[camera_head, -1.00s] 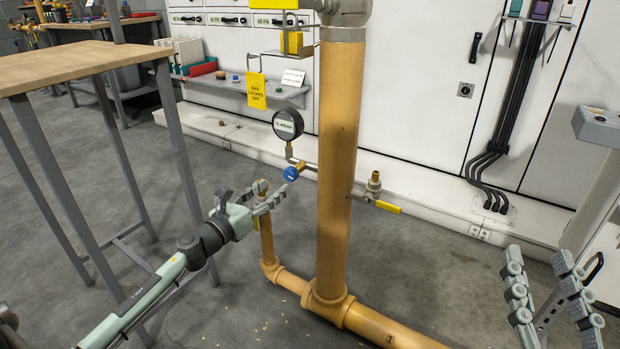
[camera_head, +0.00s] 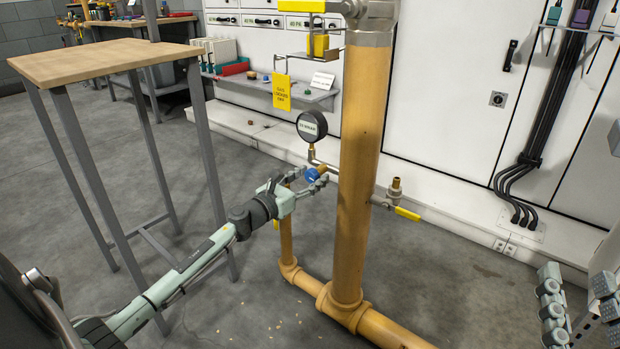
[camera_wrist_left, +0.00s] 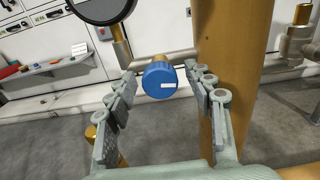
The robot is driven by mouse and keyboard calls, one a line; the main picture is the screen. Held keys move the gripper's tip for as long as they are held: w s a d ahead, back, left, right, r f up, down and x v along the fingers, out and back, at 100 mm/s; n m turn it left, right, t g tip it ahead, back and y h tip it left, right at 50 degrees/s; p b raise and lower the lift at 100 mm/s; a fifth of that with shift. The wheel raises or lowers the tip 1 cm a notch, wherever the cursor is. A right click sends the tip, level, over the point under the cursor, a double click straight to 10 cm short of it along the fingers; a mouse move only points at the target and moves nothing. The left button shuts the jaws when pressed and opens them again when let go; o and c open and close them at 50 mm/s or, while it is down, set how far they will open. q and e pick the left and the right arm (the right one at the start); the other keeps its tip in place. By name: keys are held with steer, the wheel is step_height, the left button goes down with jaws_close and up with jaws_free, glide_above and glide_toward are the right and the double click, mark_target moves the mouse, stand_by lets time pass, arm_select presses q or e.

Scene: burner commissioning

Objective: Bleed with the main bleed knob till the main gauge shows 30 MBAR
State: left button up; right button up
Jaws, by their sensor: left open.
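The main bleed knob, a blue round knob with a white mark, sits on a small pipe branch beside the thick yellow pipe (camera_head: 357,190). In the head view the knob (camera_head: 312,175) is just by my left gripper's fingertips. In the left wrist view the knob (camera_wrist_left: 160,79) shows between the two open fingers, apart from both. My left gripper (camera_head: 308,184) is open and empty. The main gauge (camera_head: 311,126) is a round black-rimmed dial above the knob; its reading is too small to make out. My right gripper (camera_head: 580,305) is at the lower right, its fingers spread apart.
A valve with a yellow lever (camera_head: 407,213) sticks out right of the pipe. A wooden-topped table (camera_head: 110,62) with grey legs stands at the left. A yellow tag (camera_head: 282,92) hangs near the shelf. The floor pipe (camera_head: 385,330) runs to the lower right.

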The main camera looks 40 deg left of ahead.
arm_select(q)
steer(key=c, duration=1.2)
